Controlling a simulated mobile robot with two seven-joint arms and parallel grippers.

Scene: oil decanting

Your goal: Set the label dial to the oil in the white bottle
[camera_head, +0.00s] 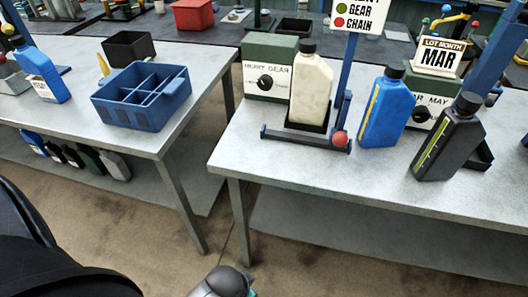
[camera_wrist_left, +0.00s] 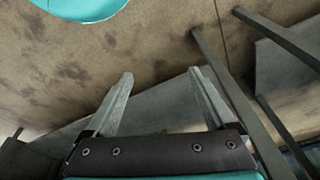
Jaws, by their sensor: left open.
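A cream-white bottle (camera_head: 311,88) with a black cap stands upright in a dark holder on the right table. My right gripper is not visible.
A red ball (camera_head: 340,139) sits at the holder's front right. A blue bottle (camera_head: 386,108) and a dark bottle (camera_head: 448,138) stand further right, before a second dial box. A blue divided crate (camera_head: 142,120) is on the left table. A floor gap separates the tables.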

